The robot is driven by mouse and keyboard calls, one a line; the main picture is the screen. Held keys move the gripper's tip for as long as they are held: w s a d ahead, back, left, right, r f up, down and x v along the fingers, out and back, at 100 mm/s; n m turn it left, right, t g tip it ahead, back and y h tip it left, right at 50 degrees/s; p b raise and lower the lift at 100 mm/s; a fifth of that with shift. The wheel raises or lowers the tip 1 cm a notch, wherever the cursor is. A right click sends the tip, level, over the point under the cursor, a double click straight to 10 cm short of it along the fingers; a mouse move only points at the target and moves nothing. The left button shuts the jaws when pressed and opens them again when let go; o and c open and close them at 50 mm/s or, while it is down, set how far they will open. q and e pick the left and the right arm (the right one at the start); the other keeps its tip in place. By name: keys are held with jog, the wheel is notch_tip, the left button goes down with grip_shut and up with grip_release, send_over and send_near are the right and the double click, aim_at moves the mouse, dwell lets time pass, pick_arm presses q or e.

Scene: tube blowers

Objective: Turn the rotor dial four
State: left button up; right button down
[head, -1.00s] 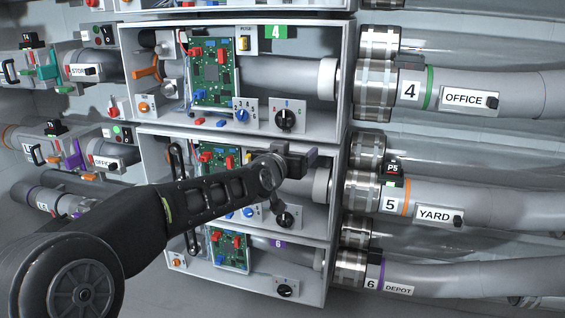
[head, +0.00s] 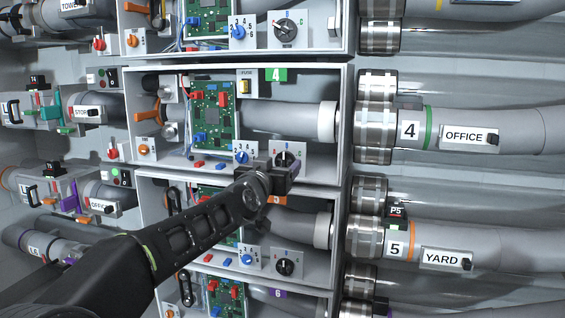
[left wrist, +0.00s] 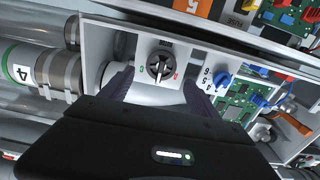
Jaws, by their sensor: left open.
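The rotor dial four is a black round knob (head: 286,159) on a light plate at the lower right of the open bay with the green 4 tag (head: 276,75). In the left wrist view the same dial (left wrist: 160,67) shows whole, with red and green marks beside it. My left gripper (head: 284,174) is just in front of and below the dial in the head view and partly covers its plate. In the left wrist view its two dark fingers (left wrist: 156,88) are spread, one on each side of the dial, with nothing between them. Contact cannot be told. My right gripper is not in view.
A blue selector knob (head: 241,157) sits close left of the dial, below a green circuit board (head: 212,118). Bay five with its own black dial (head: 285,267) lies below. The bay's right wall (head: 346,120) and the OFFICE tube (head: 470,130) are to the right.

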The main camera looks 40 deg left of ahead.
aim_at(284, 159)
pick_arm(q)
jog(key=x, duration=0.4)
jog(key=c, duration=1.4)
